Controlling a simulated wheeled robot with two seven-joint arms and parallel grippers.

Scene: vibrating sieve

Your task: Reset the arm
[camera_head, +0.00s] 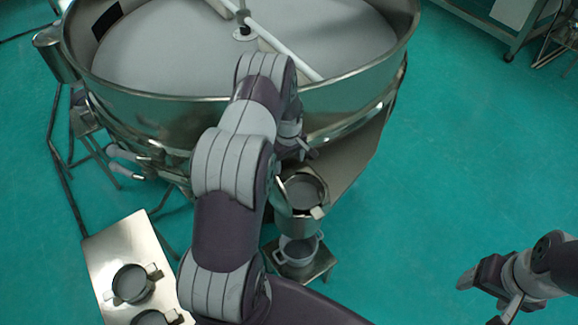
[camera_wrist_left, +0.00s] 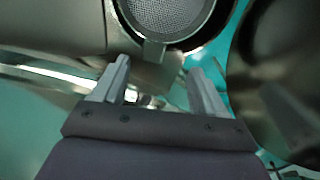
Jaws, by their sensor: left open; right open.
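My left arm reaches up over the front of the large round steel sieve machine (camera_head: 130,120) and bends down beside it. My left gripper (camera_head: 303,150) is mostly hidden by the arm, just above a round container (camera_head: 303,190) at the machine's front. In the left wrist view the left gripper (camera_wrist_left: 157,75) is open and empty, with a round mesh piece (camera_wrist_left: 172,14) and its tab (camera_wrist_left: 153,51) just beyond the fingers. My right gripper (camera_head: 484,299) is open and empty at the lower right, over the floor.
A pot (camera_head: 298,250) with handles stands on a small metal stand (camera_head: 322,264) below the container. A metal table (camera_head: 110,245) at the lower left carries two round pots (camera_head: 131,284). A metal cart (camera_head: 500,30) stands top right. The green floor at right is clear.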

